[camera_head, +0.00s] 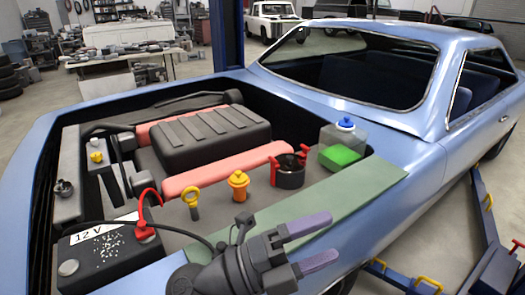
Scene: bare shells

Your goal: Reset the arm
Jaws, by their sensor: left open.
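My left gripper (324,240) is at the bottom centre of the head view, with two purple-grey fingers pointing right. The fingers are apart and nothing is between them. It appears in front of the green mat (365,198) on the fender of the blue car (415,222). I cannot tell how high it is above the car. My right gripper is not in view.
The open engine bay holds a 12 V battery (105,258) with a red clamp, a black engine cover (210,138), an orange cap (238,186), a yellow dipstick (191,202), a black-and-red container (290,173), a reservoir (342,138) and a green block (340,156).

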